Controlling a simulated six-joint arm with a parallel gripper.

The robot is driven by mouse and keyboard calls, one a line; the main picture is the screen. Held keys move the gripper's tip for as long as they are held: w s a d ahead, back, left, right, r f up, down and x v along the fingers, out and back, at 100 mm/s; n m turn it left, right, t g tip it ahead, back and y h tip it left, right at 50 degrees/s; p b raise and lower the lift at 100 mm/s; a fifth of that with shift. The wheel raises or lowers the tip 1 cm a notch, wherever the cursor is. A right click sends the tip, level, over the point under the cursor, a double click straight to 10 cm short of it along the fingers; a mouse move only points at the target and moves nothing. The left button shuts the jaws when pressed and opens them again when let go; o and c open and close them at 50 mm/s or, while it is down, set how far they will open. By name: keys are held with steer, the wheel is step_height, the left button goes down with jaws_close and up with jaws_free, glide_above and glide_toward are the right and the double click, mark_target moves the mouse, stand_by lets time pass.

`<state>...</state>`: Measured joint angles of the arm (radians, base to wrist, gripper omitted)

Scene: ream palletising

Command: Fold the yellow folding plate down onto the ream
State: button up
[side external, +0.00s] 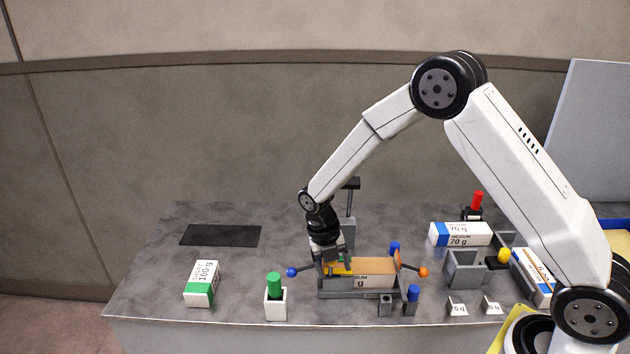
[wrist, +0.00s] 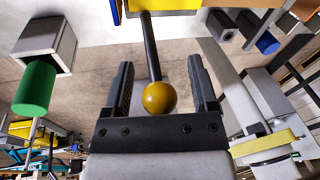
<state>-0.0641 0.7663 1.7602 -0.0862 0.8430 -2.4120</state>
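The yellow folding plate (side external: 343,268) is at the left end of the ream, partly hidden behind my gripper; I cannot tell how closely it lies on the ream. In the wrist view the plate (wrist: 165,4) shows at the top edge, with a dark rod ending in a yellow ball (wrist: 160,98). The ream (side external: 375,281), brown on top with a white label, lies in a grey fixture (side external: 350,295). My gripper (side external: 330,258) points down over the plate. Its fingers (wrist: 161,80) are apart, one on each side of the ball, with visible gaps.
A blue-ball lever (side external: 291,272) and an orange-ball lever (side external: 424,272) flank the fixture. A green cylinder (side external: 274,285) in a white block stands front left. A green-white ream (side external: 202,283) lies farther left; a blue-white ream (side external: 460,234) lies back right. The left table is mostly free.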

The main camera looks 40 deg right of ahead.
steer(key=shift+r, duration=0.1)
steer(key=v, duration=0.7)
steer(key=shift+r, duration=0.35)
steer(key=shift+m, duration=0.3)
steer(key=shift+s+d+r+m, duration=0.15)
steer(key=shift+s+m, duration=0.1)
steer(key=shift+m, duration=0.35)
steer(key=shift+s+a+r+m, duration=0.15)
steer(key=shift+s+m, duration=0.15)
steer(key=shift+m, duration=0.3)
steer(key=s+d+r+m+t, duration=0.1)
steer(key=s+m+t, duration=0.1)
steer(key=s+m, duration=0.5)
steer(key=s+d+m+t, duration=0.1)
steer(key=s+m+t, duration=0.2)
steer(key=m, duration=1.6)
steer(key=s, duration=0.4)
steer(key=shift+s+r+y, duration=0.25)
steer(key=shift+r+y, duration=0.15)
